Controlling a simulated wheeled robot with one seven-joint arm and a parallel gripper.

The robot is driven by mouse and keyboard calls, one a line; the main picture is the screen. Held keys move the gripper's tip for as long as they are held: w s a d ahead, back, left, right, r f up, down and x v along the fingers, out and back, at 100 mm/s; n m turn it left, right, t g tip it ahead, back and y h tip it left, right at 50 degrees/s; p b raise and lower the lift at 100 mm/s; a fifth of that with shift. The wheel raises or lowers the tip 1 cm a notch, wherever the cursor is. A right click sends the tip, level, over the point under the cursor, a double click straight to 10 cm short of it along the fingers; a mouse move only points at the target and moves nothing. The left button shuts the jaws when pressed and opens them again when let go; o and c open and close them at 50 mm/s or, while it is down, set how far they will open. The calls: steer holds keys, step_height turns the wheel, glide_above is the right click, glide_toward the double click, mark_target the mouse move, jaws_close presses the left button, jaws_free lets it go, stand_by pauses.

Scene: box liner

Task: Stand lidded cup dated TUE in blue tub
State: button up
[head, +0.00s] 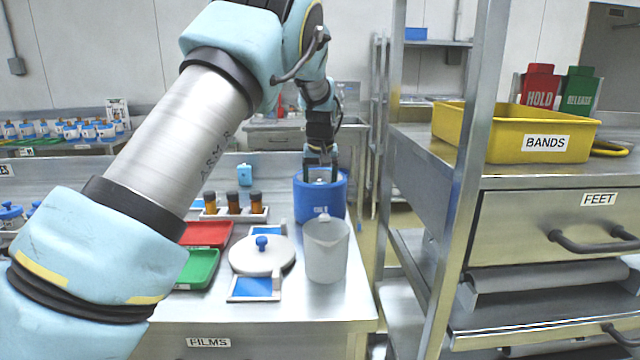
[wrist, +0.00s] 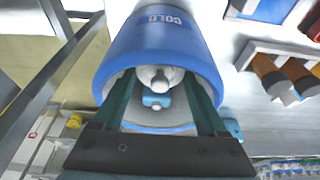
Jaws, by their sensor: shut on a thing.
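The blue tub (head: 320,203) stands toward the far right of the steel table, and its label reads COLD in the wrist view (wrist: 155,48). My gripper (head: 321,172) points down into the tub's mouth. In the wrist view its two dark green fingers (wrist: 160,98) reach inside the rim, well apart. Between them is a pale, rounded thing with a light-blue part (wrist: 155,101), which looks like a lidded cup. My gripper is shut on it. No TUE date is readable, and its base is hidden, so I cannot tell whether it touches the tub's floor.
A pale pitcher (head: 326,257) stands just in front of the tub. A round blue-knobbed lid (head: 262,260), red tray (head: 207,234), green tray (head: 197,268) and bottle rack (head: 233,214) lie left. A steel shelf post (head: 466,170) rises at right.

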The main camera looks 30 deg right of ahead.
steer(key=o, duration=1)
step_height(320, 180, up, 12)
steer(key=p, duration=0.9)
stand_by(0.3)
